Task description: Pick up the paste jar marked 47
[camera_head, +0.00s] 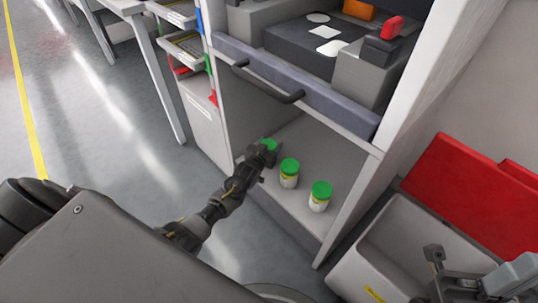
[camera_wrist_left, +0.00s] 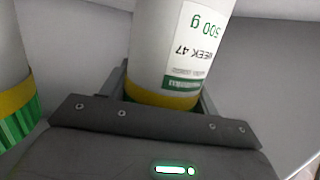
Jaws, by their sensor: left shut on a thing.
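The paste jar marked 47 (camera_wrist_left: 160,50) is white with a yellow band, and its label reads "WEEK 47" and "500 g", upside down in the left wrist view. My left gripper (camera_head: 265,153) is shut on this jar on the lower shelf of the trolley; in the head view its green lid (camera_head: 270,145) shows at the fingers and its body is mostly hidden. My right gripper (camera_head: 435,257) is partly in view at the lower right, away from the jars; its jaws are unclear.
Two more green-lidded jars, a middle one (camera_head: 289,173) and a right one (camera_head: 320,196), stand on the shelf (camera_head: 283,207) beside the held jar. A dark handle (camera_head: 268,83) juts out above the shelf. A grey bin (camera_head: 415,240) and red panels (camera_head: 470,195) stand right.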

